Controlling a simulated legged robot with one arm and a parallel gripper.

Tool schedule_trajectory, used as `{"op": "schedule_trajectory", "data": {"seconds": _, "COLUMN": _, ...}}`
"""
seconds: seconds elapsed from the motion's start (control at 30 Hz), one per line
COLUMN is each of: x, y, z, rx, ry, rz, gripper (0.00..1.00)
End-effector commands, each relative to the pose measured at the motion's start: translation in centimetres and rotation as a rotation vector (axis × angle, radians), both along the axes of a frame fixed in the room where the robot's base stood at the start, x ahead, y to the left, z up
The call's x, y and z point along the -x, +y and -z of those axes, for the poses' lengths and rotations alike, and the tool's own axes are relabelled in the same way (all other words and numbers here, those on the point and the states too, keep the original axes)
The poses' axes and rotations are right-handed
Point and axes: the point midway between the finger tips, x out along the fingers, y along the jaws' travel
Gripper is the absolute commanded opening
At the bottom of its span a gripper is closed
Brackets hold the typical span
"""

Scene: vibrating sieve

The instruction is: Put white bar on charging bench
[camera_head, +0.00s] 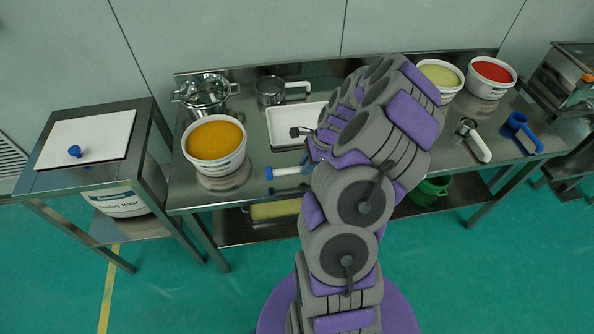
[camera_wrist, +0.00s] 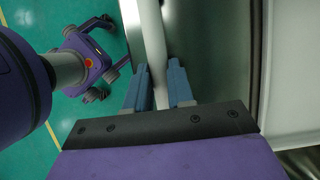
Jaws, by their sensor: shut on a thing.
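The head view mostly hides my gripper behind my arm. I cannot tell whether the bar touches the benchtop. A smaller steel bench (camera_head: 60,179) stands at the left. No label shows which is the charging bench.
The long bench holds an orange-filled tub (camera_head: 214,145), steel bowl (camera_head: 205,92), steel sieve cup (camera_head: 270,91), white tray (camera_head: 282,125), yellow tub (camera_head: 440,75), red tub (camera_head: 490,77), and scoops (camera_head: 478,142) (camera_head: 520,130). A white board with a blue knob (camera_head: 75,151) lies on the left bench.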

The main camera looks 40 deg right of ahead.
Motion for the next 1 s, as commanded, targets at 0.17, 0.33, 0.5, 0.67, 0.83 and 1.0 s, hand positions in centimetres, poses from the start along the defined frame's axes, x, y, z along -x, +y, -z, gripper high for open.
{"op": "schedule_trajectory", "data": {"seconds": 0.17, "x": -2.4, "y": 1.2, "z": 0.4, "rx": 0.002, "ry": -0.002, "rz": 0.001, "gripper": 0.00}}
{"op": "schedule_trajectory", "data": {"seconds": 0.33, "x": -3.0, "y": 1.9, "z": 0.5, "rx": 0.004, "ry": -0.002, "rz": 0.002, "gripper": 0.00}}
{"op": "schedule_trajectory", "data": {"seconds": 0.5, "x": -2.9, "y": 2.1, "z": 2.6, "rx": 0.005, "ry": -0.001, "rz": 0.002, "gripper": 0.00}}
{"op": "schedule_trajectory", "data": {"seconds": 0.67, "x": -2.9, "y": 1.7, "z": 4.0, "rx": 0.004, "ry": 0.000, "rz": 0.002, "gripper": 0.00}}
{"op": "schedule_trajectory", "data": {"seconds": 0.83, "x": -2.9, "y": 1.6, "z": 3.8, "rx": 0.003, "ry": -0.001, "rz": 0.002, "gripper": 0.00}}
{"op": "schedule_trajectory", "data": {"seconds": 1.0, "x": -2.9, "y": 1.6, "z": 3.9, "rx": 0.003, "ry": -0.001, "rz": 0.002, "gripper": 0.31}}
